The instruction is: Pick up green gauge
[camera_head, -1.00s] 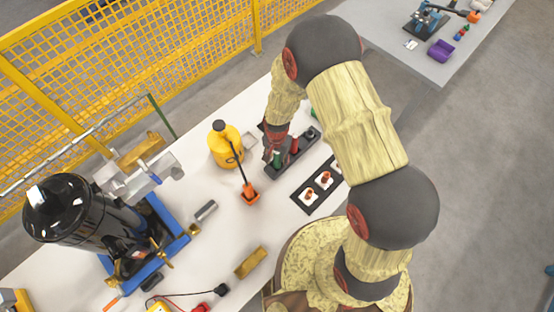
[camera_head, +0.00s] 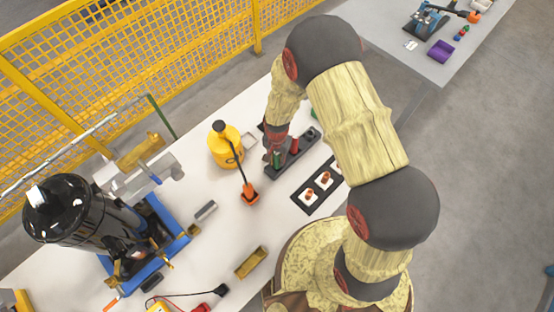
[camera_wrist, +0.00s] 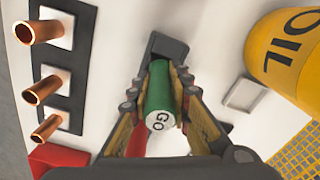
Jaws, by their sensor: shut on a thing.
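The green gauge (camera_wrist: 159,92) is a green cylinder with a white end marked "GO". It sits between the fingers of my gripper (camera_wrist: 160,105) in the wrist view, and the gripper is shut on it. In the head view the green gauge (camera_head: 277,158) shows at the near-left end of a dark grey holder (camera_head: 305,150), with my gripper (camera_head: 272,150) around it. Whether its lower end is still in the holder cannot be told. A red gauge (camera_head: 295,144) stands beside it in the holder.
A yellow oil can (camera_head: 226,148) stands left of my gripper. A black strip with copper fittings (camera_head: 310,193) lies on the near side. A black compressor (camera_head: 75,220) stands on a blue base at left.

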